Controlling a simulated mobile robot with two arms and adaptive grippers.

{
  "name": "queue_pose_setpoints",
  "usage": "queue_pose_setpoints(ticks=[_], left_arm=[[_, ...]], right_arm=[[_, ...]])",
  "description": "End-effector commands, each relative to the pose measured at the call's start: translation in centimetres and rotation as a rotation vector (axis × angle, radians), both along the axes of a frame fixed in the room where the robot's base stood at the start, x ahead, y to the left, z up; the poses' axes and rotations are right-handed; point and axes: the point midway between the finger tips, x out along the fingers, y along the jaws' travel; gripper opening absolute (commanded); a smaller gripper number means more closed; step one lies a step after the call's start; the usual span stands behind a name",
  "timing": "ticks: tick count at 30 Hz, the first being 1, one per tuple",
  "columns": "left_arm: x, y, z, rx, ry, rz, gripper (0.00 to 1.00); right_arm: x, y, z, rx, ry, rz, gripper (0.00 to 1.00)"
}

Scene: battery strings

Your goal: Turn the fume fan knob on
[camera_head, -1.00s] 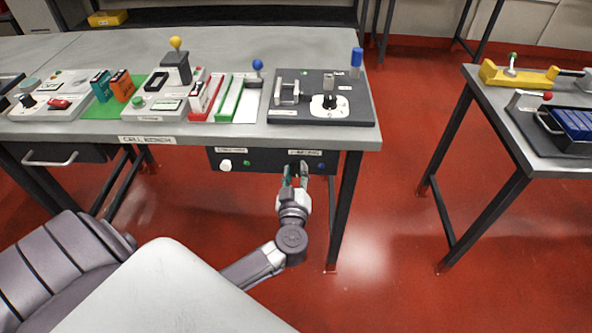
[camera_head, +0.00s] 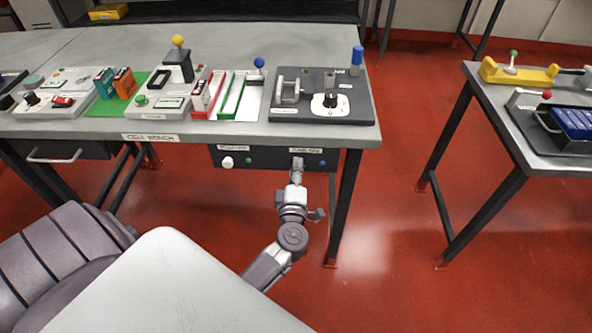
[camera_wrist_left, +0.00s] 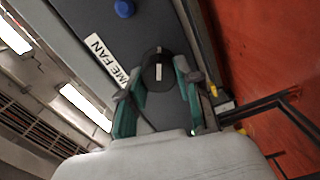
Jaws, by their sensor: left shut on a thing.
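The fume fan knob (camera_wrist_left: 158,64) is a dark round knob with a white mark, on the dark front panel (camera_head: 262,160) under the bench top. A label ending in "ME FAN" (camera_wrist_left: 104,60) is beside it in the left wrist view. My left gripper (camera_head: 297,169) reaches up to the panel from below. In the left wrist view its green-padded fingers (camera_wrist_left: 158,85) are on either side of the knob and shut on it. In the head view the gripper hides the knob. My right gripper is not in view.
A blue button (camera_head: 322,163) is right of the knob, and a white knob (camera_head: 227,162) and a green button (camera_head: 249,162) are left of it. A table leg (camera_head: 344,205) stands close to the right of my left gripper.

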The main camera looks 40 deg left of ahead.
Motion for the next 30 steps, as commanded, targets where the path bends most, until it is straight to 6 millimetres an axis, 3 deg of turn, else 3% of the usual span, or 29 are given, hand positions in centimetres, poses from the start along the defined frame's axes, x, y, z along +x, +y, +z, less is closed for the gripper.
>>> queue_pose_setpoints(ticks=[15, 30], left_arm=[[-0.1, -0.1, -0.5, -0.349, -0.208, 0.001, 0.00], [-0.1, -0.1, -0.5, -0.451, -0.271, 0.002, 0.00]], right_arm=[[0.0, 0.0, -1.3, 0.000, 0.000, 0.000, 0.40], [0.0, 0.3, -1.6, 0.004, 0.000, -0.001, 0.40]])
